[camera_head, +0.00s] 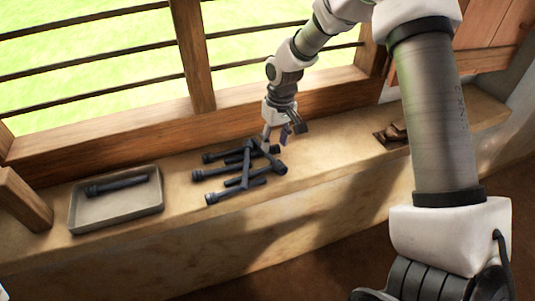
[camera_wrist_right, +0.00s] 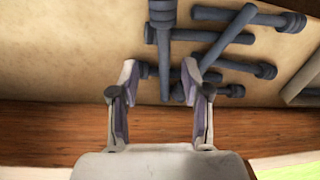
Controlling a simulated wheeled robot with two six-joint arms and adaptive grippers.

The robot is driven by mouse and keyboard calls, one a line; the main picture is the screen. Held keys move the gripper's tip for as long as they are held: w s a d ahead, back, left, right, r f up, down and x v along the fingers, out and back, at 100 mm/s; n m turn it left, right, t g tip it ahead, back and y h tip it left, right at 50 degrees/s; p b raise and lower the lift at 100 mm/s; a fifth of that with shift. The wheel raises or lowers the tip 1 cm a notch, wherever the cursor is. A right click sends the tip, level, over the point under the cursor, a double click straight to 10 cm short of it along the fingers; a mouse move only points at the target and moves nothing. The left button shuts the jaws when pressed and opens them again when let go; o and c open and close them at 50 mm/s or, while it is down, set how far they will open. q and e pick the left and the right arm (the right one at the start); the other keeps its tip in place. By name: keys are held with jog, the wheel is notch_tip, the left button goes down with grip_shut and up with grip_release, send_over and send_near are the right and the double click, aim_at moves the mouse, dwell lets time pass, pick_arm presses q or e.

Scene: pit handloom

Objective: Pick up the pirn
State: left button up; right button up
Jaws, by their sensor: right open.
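Several dark blue-grey pirns (camera_head: 246,170) lie in a loose, crossing pile on the ledge. My right gripper (camera_head: 277,135) is open at the back right edge of this pile. In the right wrist view, one pirn (camera_wrist_right: 163,50) runs up the picture from between the open fingertips (camera_wrist_right: 160,68), its thick head at the top. The fingers stand apart on either side of it, and I cannot tell whether they touch it. Other pirns (camera_wrist_right: 232,40) cross to its right. Another pirn (camera_head: 117,186) lies in a shallow grey tray (camera_head: 118,220). My left gripper is not in view.
The clay ledge (camera_head: 330,155) runs below a window with a wooden frame (camera_head: 195,55) and dark bars. A small recess with brownish pieces (camera_head: 394,132) is at the right. A wooden post (camera_head: 22,200) stands left of the tray. The ledge is clear between tray and pile.

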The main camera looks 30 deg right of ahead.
aim_at(269, 154)
jog(key=f, duration=0.2)
jog(key=w+f, duration=0.1)
jog(key=a+f, duration=0.1)
jog(key=f, duration=0.1)
jog(key=shift+w+f, duration=0.3)
jog(key=shift+w, duration=0.1)
jog(key=shift+s+r, duration=0.15)
jog(key=shift+s, duration=0.05)
grip_shut()
